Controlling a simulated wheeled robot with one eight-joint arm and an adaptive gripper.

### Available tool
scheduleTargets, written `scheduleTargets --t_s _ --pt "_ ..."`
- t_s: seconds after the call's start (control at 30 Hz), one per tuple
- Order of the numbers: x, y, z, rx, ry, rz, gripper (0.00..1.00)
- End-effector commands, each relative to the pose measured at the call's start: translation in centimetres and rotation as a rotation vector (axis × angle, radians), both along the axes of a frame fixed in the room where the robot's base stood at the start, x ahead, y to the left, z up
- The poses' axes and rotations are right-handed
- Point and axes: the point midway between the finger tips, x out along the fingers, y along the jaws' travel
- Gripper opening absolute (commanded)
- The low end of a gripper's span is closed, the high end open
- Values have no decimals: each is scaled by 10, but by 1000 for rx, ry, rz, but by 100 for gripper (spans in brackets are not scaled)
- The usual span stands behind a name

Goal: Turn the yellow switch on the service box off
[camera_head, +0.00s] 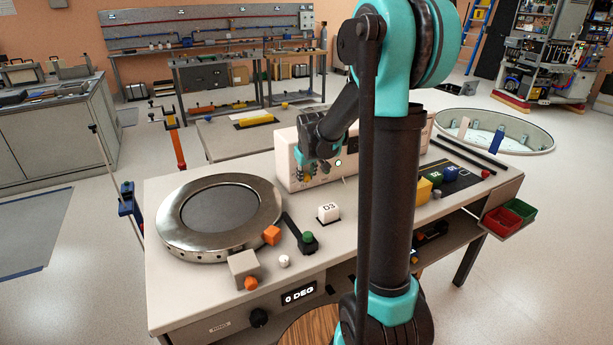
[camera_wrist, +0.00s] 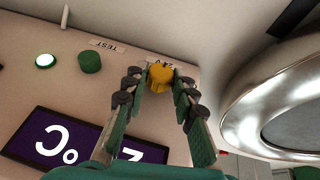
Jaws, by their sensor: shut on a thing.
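The service box (camera_head: 285,162) is a cream-white box at the back of the workbench. Its yellow switch (camera_wrist: 159,73) is a small knob on the box's face, beside a partly covered "24V" label, in the wrist view. My gripper (camera_wrist: 161,84) has its dark-padded fingers on both sides of this knob and is shut on it. In the head view my gripper (camera_head: 306,172) is at the box's front face, where the fingers mostly hide the switch. The switch's setting cannot be read clearly.
A green knob (camera_wrist: 90,62) by a "TEST" label and a lit button (camera_wrist: 45,61) are on the same face, above a purple display (camera_wrist: 55,140). A metal ring (camera_head: 180,235) stands on the bench at left.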

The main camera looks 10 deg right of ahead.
Motion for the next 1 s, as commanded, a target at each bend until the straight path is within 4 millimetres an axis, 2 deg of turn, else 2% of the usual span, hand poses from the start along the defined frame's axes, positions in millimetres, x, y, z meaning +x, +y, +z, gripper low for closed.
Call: scheduleTargets --t_s 0.1,0.5,0.77,0.8,0.97,1.0 --pt "0 0 0 0 0 0 0" --pt "-1 3 -1 -122 -37 1 0" --pt "-1 2 -1 -127 -40 0 0" --pt "-1 2 -1 -127 -40 0 28" --pt "-1 2 -1 -126 -40 0 47" --pt "-1 2 -1 -126 -40 0 47"
